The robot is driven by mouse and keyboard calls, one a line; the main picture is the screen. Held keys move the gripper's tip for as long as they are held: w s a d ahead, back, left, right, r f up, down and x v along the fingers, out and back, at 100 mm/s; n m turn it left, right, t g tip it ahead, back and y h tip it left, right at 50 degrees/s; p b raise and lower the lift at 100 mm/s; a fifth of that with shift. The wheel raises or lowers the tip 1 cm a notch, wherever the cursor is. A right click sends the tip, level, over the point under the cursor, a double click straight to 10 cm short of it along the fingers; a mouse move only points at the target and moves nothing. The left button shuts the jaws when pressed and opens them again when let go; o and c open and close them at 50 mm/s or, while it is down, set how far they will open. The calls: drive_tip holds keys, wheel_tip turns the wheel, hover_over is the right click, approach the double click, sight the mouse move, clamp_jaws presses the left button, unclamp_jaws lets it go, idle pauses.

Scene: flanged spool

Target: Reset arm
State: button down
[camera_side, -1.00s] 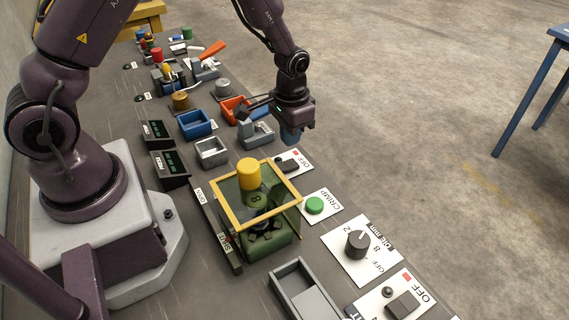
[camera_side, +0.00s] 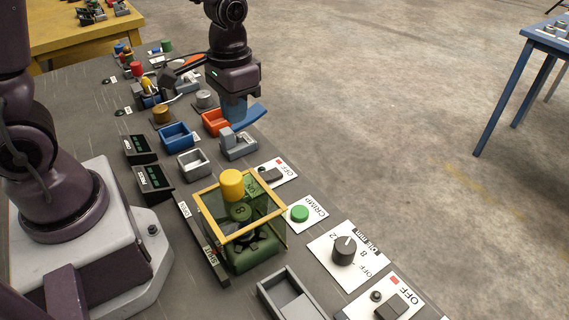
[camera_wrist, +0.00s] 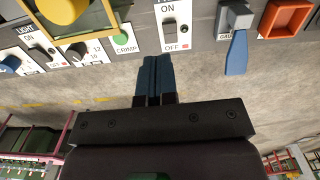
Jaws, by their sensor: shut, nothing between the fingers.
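My gripper (camera_side: 234,108) hangs in the side view above the outer edge of the bench, by the grey gauge block (camera_side: 238,145). Its blue fingers (camera_wrist: 154,66) are pressed together and empty in the wrist view. A blue paddle (camera_side: 252,118) shows beside the fingertips in the side view. In the wrist view the paddle (camera_wrist: 236,52) sticks out from the gauge block, clear of the fingers to their right. Whether fingers and paddle touch is not clear in the side view, where they overlap. No flanged spool can be made out for sure.
Orange (camera_side: 215,122), blue (camera_side: 178,136) and grey (camera_side: 193,164) bins stand beside the gauge. The green CRIMP button (camera_side: 300,213) and a dial (camera_side: 344,250) line the outer edge.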

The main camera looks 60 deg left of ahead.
drive_tip(key=s+r+t, duration=0.3)
drive_tip(key=s+r, duration=0.2)
drive_tip(key=r, duration=0.2)
drive_tip(key=s+d+r+t, duration=0.1)
drive_tip(key=s+r+t, duration=0.2)
drive_tip(key=s+r, duration=0.2)
wheel_tip(320, 180, up, 3)
drive_tip(key=shift+s+f, duration=0.15)
drive_tip(key=shift+s, duration=0.1)
